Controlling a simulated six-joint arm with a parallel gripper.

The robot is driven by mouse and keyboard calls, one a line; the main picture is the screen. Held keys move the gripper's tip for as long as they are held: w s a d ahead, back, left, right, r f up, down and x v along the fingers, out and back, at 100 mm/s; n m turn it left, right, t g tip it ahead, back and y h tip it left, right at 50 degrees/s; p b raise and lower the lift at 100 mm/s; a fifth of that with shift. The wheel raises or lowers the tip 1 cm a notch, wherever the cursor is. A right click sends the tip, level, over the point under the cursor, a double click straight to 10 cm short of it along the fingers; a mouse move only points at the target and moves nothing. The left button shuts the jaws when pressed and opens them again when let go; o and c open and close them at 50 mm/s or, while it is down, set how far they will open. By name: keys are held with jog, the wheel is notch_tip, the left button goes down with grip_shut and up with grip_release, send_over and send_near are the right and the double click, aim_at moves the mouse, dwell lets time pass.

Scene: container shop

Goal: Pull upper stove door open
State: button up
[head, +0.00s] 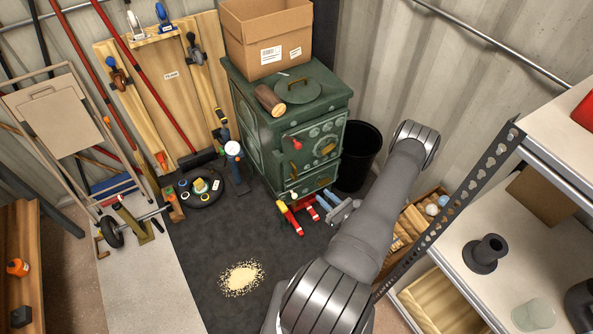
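The green stove (255,135) stands at the back, with its front turned towards the lower right. The upper stove door (325,134) looks shut; a red handle (297,145) sits at its left side. A lower door (318,180) is below it and also looks shut. A small grey metal part just left of my arm appears to be my gripper (342,208). It is low in front of the stove, below and right of the red handle and apart from it. My arm hides much of it, and its fingers are too small to read.
A cardboard box (265,40), a log (270,100) and a round lid (298,90) are on the stove. A black bin (358,155) stands right of it. Red and yellow tools (290,215) lie in front. Metal shelves (480,180) bound the right side. The dark mat (215,240) has free room.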

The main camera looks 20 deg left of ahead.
aim_at(296, 170)
jog(key=x, duration=1.6)
jog(key=shift+a+f, duration=0.25)
jog(key=shift+f, duration=0.15)
grip_shut()
